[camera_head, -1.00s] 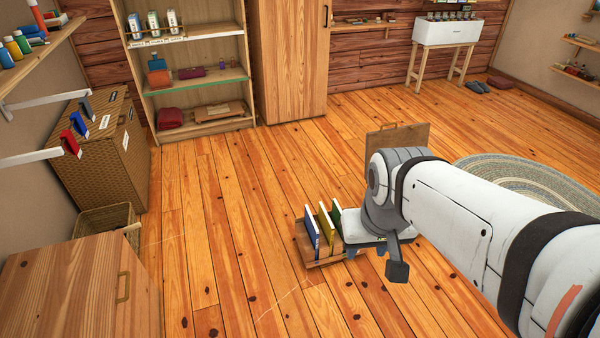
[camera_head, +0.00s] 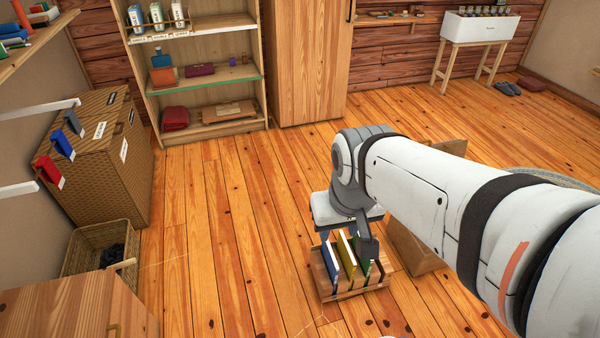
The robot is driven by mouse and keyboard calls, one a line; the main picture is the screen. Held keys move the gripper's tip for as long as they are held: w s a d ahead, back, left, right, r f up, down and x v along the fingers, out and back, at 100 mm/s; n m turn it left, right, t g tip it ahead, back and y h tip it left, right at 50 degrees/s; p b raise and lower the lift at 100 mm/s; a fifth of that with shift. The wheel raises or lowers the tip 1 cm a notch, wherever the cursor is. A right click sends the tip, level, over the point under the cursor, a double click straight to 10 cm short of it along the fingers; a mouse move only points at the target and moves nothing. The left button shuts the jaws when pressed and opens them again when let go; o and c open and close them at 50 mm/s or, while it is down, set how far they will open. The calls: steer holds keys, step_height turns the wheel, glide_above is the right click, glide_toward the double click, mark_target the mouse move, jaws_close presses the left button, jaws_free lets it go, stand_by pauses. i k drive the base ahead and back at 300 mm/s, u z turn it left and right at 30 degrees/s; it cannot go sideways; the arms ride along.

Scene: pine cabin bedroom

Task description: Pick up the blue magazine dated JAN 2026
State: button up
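A small wooden rack (camera_head: 352,293) stands on the floor below my arm. It holds several upright magazines side by side. The blue magazine (camera_head: 330,264) is leftmost, with a yellow one (camera_head: 346,258) and a green one (camera_head: 361,250) to its right. I cannot read any date on them. My gripper (camera_head: 368,248) shows as a dark piece hanging below the grey wrist, in front of the green magazine in the picture. Its fingers are mostly hidden, so I cannot tell whether it is open, or whether it touches anything.
A wooden box or stand (camera_head: 413,250) is behind my arm to the right of the rack. A wicker basket (camera_head: 98,250), a wicker hamper (camera_head: 100,150) and a wooden cabinet (camera_head: 75,312) line the left side. A shelf unit (camera_head: 205,135) stands behind. The floor left of the rack is clear.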

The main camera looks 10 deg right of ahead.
mark_target(332, 268)
steer(key=z, duration=0.25)
steer(key=i, duration=0.95)
steer(key=z, duration=0.55)
steer(key=k, duration=0.9)
steer(key=z, duration=0.2)
steer(key=i, duration=0.9)
steer(key=u, duration=0.05)
